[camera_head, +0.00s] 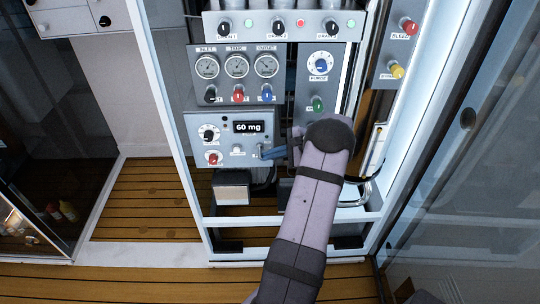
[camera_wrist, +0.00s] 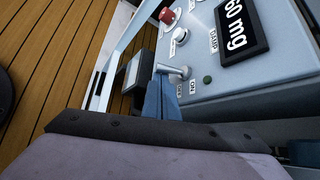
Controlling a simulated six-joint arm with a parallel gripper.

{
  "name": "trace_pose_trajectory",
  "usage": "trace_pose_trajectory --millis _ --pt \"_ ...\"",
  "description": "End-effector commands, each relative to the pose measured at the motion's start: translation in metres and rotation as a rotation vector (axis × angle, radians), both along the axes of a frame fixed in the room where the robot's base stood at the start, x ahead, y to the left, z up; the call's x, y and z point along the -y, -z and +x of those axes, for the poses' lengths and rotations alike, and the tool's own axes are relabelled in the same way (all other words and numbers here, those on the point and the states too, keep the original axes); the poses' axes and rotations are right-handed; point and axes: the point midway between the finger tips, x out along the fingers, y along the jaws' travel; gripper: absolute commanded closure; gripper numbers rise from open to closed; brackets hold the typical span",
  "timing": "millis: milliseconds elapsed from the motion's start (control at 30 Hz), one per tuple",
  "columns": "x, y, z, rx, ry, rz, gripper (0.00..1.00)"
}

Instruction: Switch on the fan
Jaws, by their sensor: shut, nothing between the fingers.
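A silver toggle switch (camera_wrist: 175,71) sticks out of the grey control panel (camera_wrist: 215,100) in the wrist view, with an "ON" label beside it. Its tip lies right by my blue fingertips; I cannot tell whether they touch. I cannot read a fan label on it. In the head view the same panel (camera_head: 222,121) shows a "60 mg" display, and the switch is small at its lower right. My gripper (camera_head: 267,154) is at that corner, its fingers closed together and empty. The fingers also show in the wrist view (camera_wrist: 161,97). No fan is recognisable.
A green button (camera_wrist: 207,79) sits close to the switch. A red knob (camera_head: 214,157) and black knob (camera_head: 209,133) are on the panel's left. A gauge panel (camera_head: 237,72) is above. Cabinet frame posts (camera_head: 172,120) stand on both sides; my arm covers the right part.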

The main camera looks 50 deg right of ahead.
Motion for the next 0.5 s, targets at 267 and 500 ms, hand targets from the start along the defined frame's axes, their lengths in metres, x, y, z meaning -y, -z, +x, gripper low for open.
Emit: trace_pose_trajectory --millis 267,500 --pt "-0.0003 -0.0023 -0.0004 -0.014 -0.001 0.014 1.00" --pt "-0.0006 -0.0028 -0.0008 -0.042 -0.001 0.041 1.00"
